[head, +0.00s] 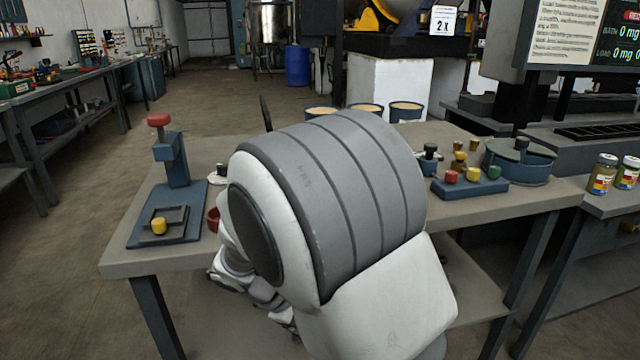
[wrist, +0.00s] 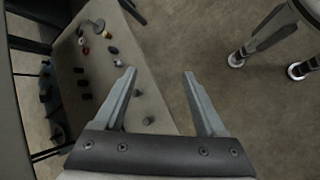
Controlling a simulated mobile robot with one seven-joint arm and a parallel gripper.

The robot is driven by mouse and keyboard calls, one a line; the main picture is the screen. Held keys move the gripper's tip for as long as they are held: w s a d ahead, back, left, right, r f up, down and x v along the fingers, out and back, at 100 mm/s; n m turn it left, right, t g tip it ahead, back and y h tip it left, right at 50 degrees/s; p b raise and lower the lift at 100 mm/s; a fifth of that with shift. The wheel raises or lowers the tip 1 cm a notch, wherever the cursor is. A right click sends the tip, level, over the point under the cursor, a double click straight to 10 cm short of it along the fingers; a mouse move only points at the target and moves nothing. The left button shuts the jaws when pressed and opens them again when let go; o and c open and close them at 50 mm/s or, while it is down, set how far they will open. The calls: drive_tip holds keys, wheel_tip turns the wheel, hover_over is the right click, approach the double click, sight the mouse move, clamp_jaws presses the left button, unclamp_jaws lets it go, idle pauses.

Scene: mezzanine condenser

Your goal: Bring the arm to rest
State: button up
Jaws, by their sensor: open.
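My gripper (wrist: 159,76) is open in the wrist view, with its two fingers apart. Nothing sits between them; bare floor shows through the gap. In the head view my arm (head: 330,190) is folded large in the middle, in front of the grey worktable (head: 130,262). It hides much of the tabletop, and the gripper's fingertips cannot be made out there.
A blue press (head: 172,165) with a red knob and a yellow piece stands on the table's left. A blue block (head: 470,188) with coloured knobs and a round blue pan (head: 520,165) stand on the right. Jars (head: 603,175) are at far right. Floor is open at left.

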drive_tip(key=s+d+r+m+t+y, duration=0.2)
drive_tip(key=s+d+r+m+y, duration=0.2)
drive_tip(key=s+d+r+m, duration=0.4)
drive_tip(key=s+d+r+m+t+y, duration=0.25)
drive_tip(key=s+d+r+m, duration=0.25)
drive_tip(key=s+r, duration=0.45)
wheel_tip(320, 180, up, 24)
drive_tip(key=g+p, duration=0.1)
drive_tip(key=p, duration=2.3)
drive_tip(key=shift+w+f+y, duration=0.25)
drive_tip(key=shift+w+y, duration=0.15)
drive_tip(key=shift+y, duration=0.05)
